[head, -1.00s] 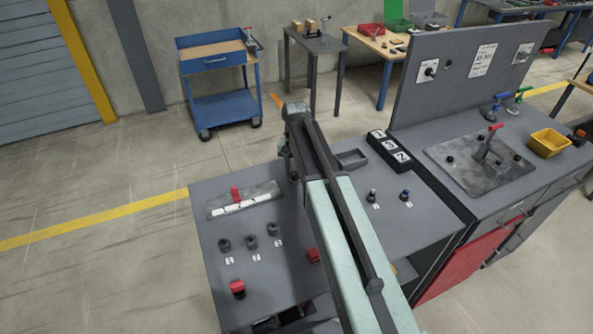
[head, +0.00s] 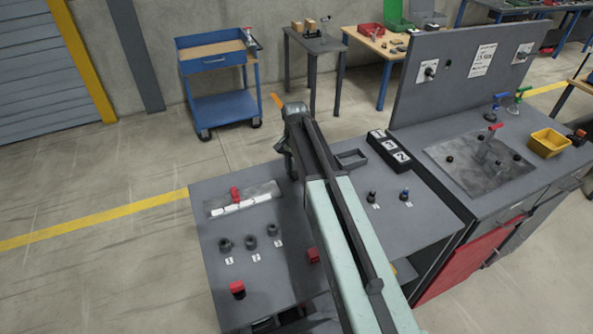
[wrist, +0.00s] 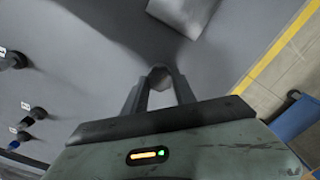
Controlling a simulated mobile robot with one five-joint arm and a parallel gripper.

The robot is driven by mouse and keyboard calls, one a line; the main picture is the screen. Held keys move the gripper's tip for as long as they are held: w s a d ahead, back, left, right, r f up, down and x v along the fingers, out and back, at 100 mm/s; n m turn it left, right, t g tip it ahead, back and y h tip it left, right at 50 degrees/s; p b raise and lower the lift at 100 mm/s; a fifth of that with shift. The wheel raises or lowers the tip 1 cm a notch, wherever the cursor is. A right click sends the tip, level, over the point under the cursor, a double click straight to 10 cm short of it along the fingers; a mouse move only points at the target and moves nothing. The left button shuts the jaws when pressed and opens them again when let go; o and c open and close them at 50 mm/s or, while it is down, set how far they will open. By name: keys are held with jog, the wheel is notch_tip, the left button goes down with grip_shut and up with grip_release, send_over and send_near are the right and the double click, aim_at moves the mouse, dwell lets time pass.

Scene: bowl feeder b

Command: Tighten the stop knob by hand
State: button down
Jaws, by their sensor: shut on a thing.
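In the wrist view a small grey knob (wrist: 160,77) sits between the tips of my gripper (wrist: 158,82). The two fingers are shut on its sides, and the grey bench top lies behind it. I take it for the stop knob, but no label on it can be read. In the head view my gripper (head: 289,168) reaches down at the bench's far side, right of the metal plate. My arm hides the knob there.
Several numbered dark posts (head: 251,243) stand nearer. A red button (head: 237,289) is at the front left. An open grey tray (head: 351,159) lies right of my arm.

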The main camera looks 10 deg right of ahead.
aim_at(295, 173)
jog(key=shift+w, duration=0.1)
jog(key=c, duration=1)
grip_release()
notch_tip(295, 173, up, 8)
jog(key=p, duration=0.8)
jog(key=shift+f, duration=0.15)
